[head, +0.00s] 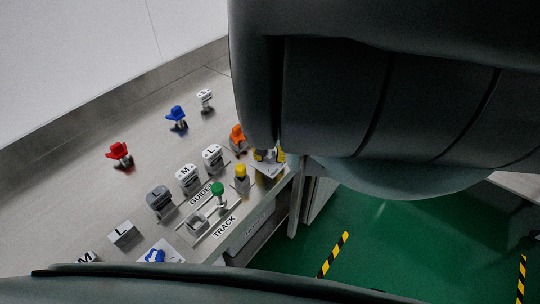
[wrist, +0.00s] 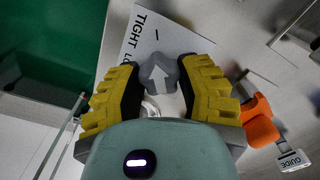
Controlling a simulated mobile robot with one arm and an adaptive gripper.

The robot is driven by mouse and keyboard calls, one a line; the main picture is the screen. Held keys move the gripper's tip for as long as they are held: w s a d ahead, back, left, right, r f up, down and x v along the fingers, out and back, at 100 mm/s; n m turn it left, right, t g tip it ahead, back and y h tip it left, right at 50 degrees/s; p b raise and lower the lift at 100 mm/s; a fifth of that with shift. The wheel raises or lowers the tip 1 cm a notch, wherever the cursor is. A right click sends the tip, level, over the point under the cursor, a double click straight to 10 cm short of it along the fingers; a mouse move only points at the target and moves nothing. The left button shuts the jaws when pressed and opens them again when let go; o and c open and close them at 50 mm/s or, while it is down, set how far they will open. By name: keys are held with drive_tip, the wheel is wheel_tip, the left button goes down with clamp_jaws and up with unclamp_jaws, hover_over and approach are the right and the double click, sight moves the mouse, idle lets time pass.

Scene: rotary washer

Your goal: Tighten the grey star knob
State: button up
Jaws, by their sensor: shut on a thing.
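In the head view only a bit of my yellow gripper (head: 265,156) shows at the panel's right end, and my arm hides the knob.
An orange knob (head: 238,133) stands close by; it also shows in the wrist view (wrist: 262,131). Yellow (head: 241,172) and green (head: 217,188) knobs and several labelled blocks line the steel panel. Blue (head: 176,113) and red (head: 118,150) knobs stand farther back. Green floor (head: 385,240) lies right.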

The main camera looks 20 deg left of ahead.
sight(270, 153)
drive_tip(key=shift+w+m, duration=0.15)
drive_tip(key=shift+m, duration=0.35)
drive_tip(key=o, duration=1.2)
drive_tip(key=shift+r, duration=0.1)
wheel_tip(270, 153, up, 5)
drive_tip(key=shift+r, duration=0.1)
drive_tip(key=shift+w+r, duration=0.1)
drive_tip(key=shift+r, duration=0.95)
